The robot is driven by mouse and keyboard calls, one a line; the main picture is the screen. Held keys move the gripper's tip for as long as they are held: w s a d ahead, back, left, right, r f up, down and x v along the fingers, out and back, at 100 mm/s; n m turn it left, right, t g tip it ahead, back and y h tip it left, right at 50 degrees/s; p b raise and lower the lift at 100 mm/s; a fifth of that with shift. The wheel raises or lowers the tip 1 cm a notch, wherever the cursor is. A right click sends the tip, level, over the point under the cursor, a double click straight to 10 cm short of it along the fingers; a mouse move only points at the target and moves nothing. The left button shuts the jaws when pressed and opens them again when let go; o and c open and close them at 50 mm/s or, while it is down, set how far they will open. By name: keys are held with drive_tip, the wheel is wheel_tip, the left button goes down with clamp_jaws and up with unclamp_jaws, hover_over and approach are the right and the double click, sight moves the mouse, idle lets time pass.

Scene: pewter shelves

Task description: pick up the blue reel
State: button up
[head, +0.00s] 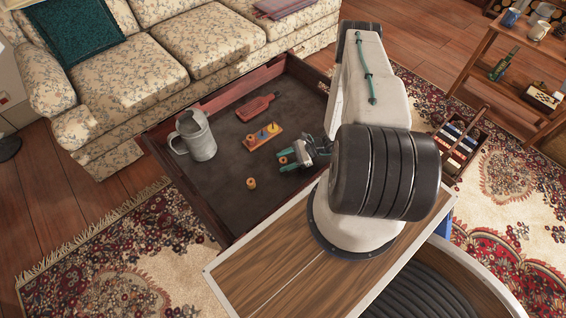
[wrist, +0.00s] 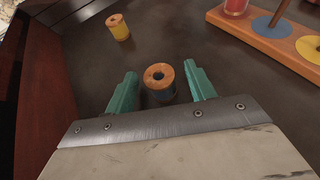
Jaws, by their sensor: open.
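The blue reel stands upright on the dark tray floor, with a wooden top that has a dark centre hole and a dark bluish body. In the wrist view the reel (wrist: 160,77) sits between the two green fingers of my gripper (wrist: 160,69). The fingers are open, one on each side, with a visible gap at the left and a smaller one at the right. In the head view my gripper (head: 287,160) is low in the tray, and the reel's wooden top (head: 283,160) shows between the fingers. The reel's lower near side is hidden by my gripper's body.
A yellow reel (wrist: 118,28) stands apart at the left. A wooden peg rack (wrist: 268,25) with coloured pieces lies to the right. A metal pitcher (head: 196,136) and a red bottle-shaped board (head: 257,106) share the tray. The tray's raised wooden wall (head: 185,189) borders the left.

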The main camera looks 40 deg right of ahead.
drive_tip(key=shift+w+a+f, duration=0.15)
drive_tip(key=shift+w+a, duration=0.05)
drive_tip(key=shift+a, duration=0.1)
drive_tip(key=c, duration=1)
drive_tip(key=shift+c, duration=0.2)
